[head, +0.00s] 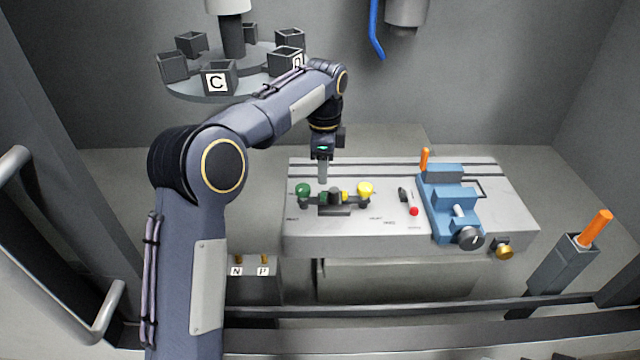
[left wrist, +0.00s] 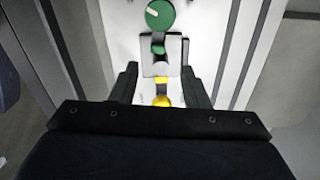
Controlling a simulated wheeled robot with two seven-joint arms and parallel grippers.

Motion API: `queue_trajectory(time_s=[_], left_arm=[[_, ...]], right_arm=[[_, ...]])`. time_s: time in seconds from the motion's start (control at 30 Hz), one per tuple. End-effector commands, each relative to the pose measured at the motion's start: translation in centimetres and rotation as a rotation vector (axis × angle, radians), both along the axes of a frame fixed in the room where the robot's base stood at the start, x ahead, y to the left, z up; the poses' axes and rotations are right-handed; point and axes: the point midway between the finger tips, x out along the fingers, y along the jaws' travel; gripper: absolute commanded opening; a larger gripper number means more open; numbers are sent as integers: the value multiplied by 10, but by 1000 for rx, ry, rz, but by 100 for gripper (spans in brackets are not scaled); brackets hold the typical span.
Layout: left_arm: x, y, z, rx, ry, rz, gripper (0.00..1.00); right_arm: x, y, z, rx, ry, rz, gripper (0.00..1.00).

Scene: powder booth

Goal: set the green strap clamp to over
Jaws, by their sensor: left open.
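The green strap clamp shows as a green knob (head: 303,189) at the left end of a small dark fixture on the grey table (head: 460,240). In the left wrist view its round green knob (left wrist: 159,14) with a pale mark is at the top edge, with a smaller green part below it. A yellow clamp knob (head: 366,188) stands at the fixture's right end, and yellow parts (left wrist: 162,100) show between my fingers. My left gripper (head: 322,180) points down above the fixture, just right of the green knob. Its fingers (left wrist: 159,72) are apart, with nothing visibly gripped. My right gripper is out of view.
A blue vise-like device (head: 449,205) with an orange handle stands on the table's right part. A red button (head: 414,211) is left of it. A carousel (head: 215,92) with dark bins is at the back left. A holder (head: 560,265) with an orange handle stands at the right.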

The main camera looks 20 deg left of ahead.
Motion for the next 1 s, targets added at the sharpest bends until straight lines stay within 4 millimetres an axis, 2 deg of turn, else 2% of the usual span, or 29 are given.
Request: queue_trajectory(time_s=[0.4, 0.6, 0.8, 0.87, 1.0], left_arm=[[-1, 1, -61, 0, 3, 2, 42], [-1, 1, -72, -1, 0, 3, 42], [-1, 1, -73, -1, 0, 3, 42], [-1, 1, -73, -1, 0, 3, 37], [-1, 1, -72, -1, 0, 3, 18]], right_arm=[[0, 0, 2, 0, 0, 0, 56], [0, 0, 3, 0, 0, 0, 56], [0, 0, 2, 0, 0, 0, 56], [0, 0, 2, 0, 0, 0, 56], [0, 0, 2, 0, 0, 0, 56]])
